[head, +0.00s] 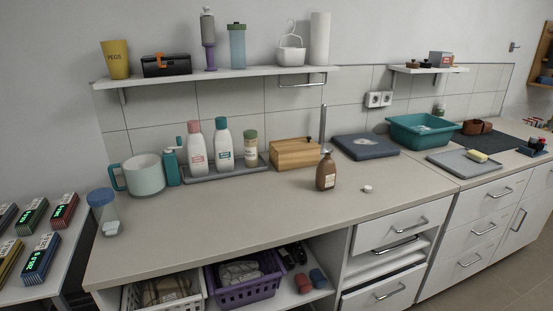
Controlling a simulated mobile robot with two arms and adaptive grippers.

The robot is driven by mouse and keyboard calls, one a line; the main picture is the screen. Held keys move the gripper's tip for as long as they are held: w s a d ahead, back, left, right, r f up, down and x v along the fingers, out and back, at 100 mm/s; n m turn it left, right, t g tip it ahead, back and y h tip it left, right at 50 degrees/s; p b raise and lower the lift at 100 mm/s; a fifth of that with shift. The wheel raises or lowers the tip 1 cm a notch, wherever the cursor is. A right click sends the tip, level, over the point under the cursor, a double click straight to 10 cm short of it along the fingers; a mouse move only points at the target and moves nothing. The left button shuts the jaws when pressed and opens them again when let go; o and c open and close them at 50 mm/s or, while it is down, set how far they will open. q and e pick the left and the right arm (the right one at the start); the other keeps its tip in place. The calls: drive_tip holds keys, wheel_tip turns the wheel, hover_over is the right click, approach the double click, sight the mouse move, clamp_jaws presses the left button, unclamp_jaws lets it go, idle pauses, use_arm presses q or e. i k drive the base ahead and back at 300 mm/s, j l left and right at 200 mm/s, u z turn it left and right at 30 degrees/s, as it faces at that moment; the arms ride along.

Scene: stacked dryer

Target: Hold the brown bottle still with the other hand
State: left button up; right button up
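The brown bottle (326,174) stands upright on the beige countertop (240,210), near its middle right. It has a pale label on its front and a narrow neck; its mouth looks uncapped, but it is too small to be sure. A small white cap-like piece (367,189) lies on the counter to the right of the bottle. Neither of my grippers shows in the head view, and nothing touches the bottle.
A wooden box (295,153) stands just behind the bottle. A grey tray (205,174) holds several bottles to the left. A dark blue flat scale-like thing (365,146) and a teal basin (422,132) lie behind right. The front counter is clear.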

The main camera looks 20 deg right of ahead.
sight(326, 176)
drive_tip(key=z, duration=1.4)
drive_tip(key=i+u, duration=0.15)
drive_tip(key=i, duration=1.1)
drive_tip(key=i+j, duration=0.05)
drive_tip(key=j, duration=0.05)
